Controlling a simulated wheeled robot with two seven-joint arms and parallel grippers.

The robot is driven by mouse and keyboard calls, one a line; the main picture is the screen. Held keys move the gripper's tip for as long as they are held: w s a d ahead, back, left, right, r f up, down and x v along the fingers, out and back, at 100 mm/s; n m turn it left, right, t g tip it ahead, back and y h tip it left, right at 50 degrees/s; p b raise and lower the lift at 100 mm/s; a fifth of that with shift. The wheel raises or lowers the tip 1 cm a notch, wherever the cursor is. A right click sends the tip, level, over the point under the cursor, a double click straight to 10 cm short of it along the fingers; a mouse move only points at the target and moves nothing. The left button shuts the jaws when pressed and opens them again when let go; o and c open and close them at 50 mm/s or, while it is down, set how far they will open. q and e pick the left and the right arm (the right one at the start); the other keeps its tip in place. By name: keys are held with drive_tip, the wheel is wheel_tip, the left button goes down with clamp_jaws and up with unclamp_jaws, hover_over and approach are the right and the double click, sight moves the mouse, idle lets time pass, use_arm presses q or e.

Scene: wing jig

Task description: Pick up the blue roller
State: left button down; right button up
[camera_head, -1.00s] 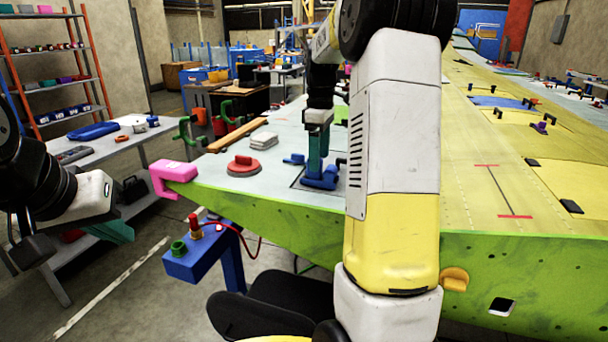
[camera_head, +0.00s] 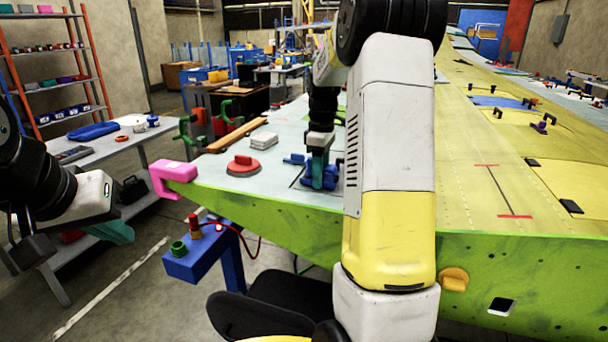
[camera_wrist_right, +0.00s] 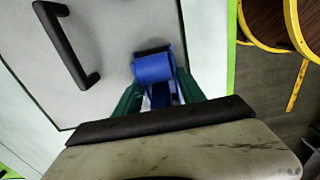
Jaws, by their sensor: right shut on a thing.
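The blue roller (camera_wrist_right: 153,68) lies on the pale panel on the jig top. In the right wrist view it sits between the teal fingers of my right gripper (camera_wrist_right: 160,98), which is shut on it. In the head view the right gripper (camera_head: 319,172) points down onto the panel, and its fingers hide much of the roller (camera_head: 331,181). I see no clear gap between roller and panel. My left gripper (camera_head: 118,233) hangs at the left, away from the roller, beside the grey bench; I cannot tell how far its fingers are apart.
A small blue object (camera_head: 294,159) lies just left of the right gripper. A red disc (camera_head: 243,166), a pale stack (camera_head: 264,140) and a pink clamp (camera_head: 173,178) are further left. A black handle (camera_wrist_right: 66,42) rises from the panel. The yellow wing surface lies to the right.

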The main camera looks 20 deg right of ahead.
clamp_jaws()
wheel_tip(320, 180, up, 10)
drive_tip(key=shift+r, duration=0.1)
drive_tip(key=o, duration=0.8)
unclamp_jaws()
drive_tip(key=c, duration=0.7)
